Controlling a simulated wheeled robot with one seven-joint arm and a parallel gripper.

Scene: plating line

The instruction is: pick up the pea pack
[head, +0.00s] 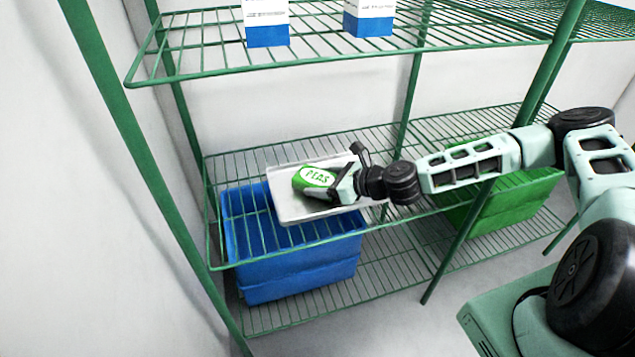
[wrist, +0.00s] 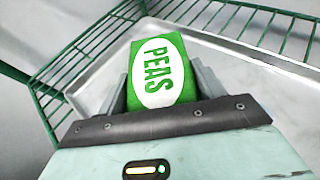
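The pea pack (head: 316,178) is green with a white oval label reading PEAS. It is over the pale metal tray (head: 285,210) on the middle wire shelf. My gripper (head: 338,187) reaches in from the right and has the pack between its fingers. In the wrist view, the pack (wrist: 160,72) fills the space between the two fingers, which appear to press on its sides. My gripper (wrist: 162,95) looks shut on it. The pack's near end is hidden behind the gripper body. I cannot tell whether its underside touches the tray.
A blue crate (head: 300,273) is below the tray, and a green crate (head: 512,207) is farther right. Two blue-and-white cartons, left (head: 267,25) and right (head: 369,18), stand on the upper shelf (head: 190,68). Green posts frame the rack. Bare shelf lies right of the tray.

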